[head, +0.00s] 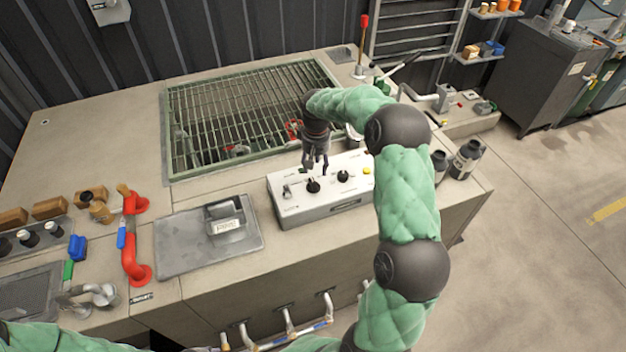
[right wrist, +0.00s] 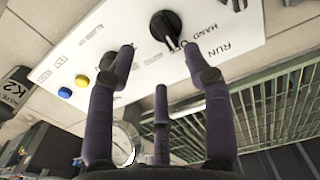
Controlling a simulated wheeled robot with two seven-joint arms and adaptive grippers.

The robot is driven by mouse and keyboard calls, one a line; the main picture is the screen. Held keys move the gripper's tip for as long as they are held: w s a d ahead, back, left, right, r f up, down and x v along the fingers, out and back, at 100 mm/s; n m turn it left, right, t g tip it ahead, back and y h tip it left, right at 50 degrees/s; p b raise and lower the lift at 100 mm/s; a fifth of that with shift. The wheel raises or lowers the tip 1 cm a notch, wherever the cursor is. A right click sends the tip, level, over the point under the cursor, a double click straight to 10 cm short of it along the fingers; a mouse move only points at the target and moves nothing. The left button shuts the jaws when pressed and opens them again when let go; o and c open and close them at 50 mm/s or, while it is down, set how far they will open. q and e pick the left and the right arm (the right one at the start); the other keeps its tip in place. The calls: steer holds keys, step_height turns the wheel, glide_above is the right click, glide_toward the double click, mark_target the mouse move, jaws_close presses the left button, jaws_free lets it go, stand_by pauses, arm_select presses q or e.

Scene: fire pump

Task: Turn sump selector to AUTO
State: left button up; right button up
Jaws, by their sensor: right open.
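A white control box (head: 330,203) stands on the bench in the head view. Its top has two black rotary knobs, a left knob (head: 313,185) and a right knob (head: 343,176). My right gripper (head: 315,164) is over the box's back edge, close behind the left knob. In the right wrist view my right gripper (right wrist: 160,65) has its fingers spread and empty. A black knob (right wrist: 166,28) lies just beyond the fingertips, with HAND, OFF and RUN lettering beside it. I cannot tell which knob is the sump selector. My left gripper is out of view.
A floor grating (head: 245,105) lies behind the box. A grey plate (head: 185,245) and a red handle (head: 134,240) are to its left. A yellow button (head: 366,171) is on the box's right, and a blue button (right wrist: 65,92) shows in the wrist view. Black bottles (head: 466,160) stand right.

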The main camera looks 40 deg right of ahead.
mark_target(315, 183)
step_height(315, 183, down, 9)
steer(key=shift+w+r+b, duration=0.1)
steer(key=shift+r+b, duration=0.05)
steer(key=shift+b, duration=0.45)
jaws_close()
